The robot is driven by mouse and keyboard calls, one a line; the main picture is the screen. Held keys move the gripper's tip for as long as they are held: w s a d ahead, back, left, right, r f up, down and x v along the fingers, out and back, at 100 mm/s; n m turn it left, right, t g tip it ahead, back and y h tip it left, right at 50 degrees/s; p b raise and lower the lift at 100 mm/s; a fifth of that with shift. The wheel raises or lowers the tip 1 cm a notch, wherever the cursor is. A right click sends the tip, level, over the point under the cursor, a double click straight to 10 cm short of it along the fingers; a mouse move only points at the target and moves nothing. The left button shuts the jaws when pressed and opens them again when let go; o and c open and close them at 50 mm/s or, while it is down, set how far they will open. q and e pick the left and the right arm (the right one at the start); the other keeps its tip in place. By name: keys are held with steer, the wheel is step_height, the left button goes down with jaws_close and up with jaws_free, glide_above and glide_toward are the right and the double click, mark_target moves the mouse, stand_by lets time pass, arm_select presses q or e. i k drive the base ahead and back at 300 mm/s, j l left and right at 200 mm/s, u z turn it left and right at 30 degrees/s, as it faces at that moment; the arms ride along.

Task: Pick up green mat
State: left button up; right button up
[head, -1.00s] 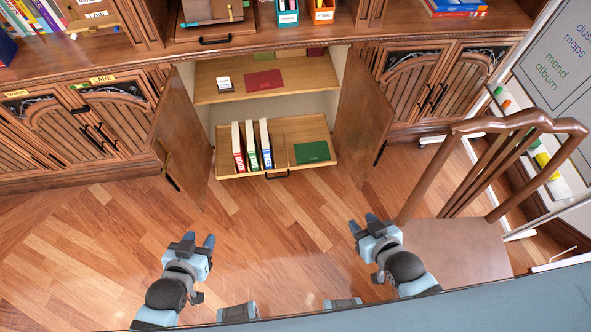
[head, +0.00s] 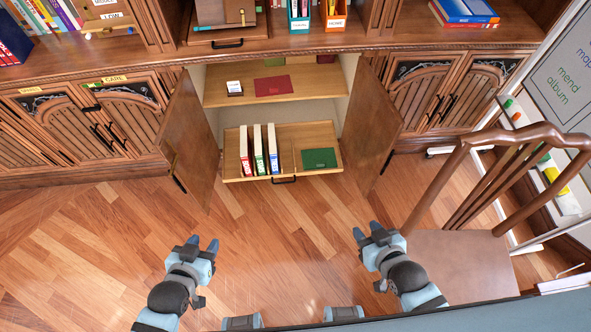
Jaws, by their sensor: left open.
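The green mat (head: 320,158) lies flat on the right part of the pulled-out lower shelf (head: 298,178) inside the open cabinet. My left gripper (head: 203,243) is open and empty over the floor, in front of the left cabinet door. My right gripper (head: 366,231) is over the floor in front of the right door and looks open and empty. Both grippers are well apart from the mat. Nothing covers the mat.
Several upright binders (head: 259,149) stand left of the mat. A red mat (head: 274,84) lies on the upper shelf. The open doors (head: 190,138) and (head: 369,123) flank the shelf. A wooden chair (head: 455,262) stands at the right. The floor ahead is clear.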

mark_target(324, 158)
steer(key=i+j+z, duration=0.25)
steer(key=i+j, duration=0.85)
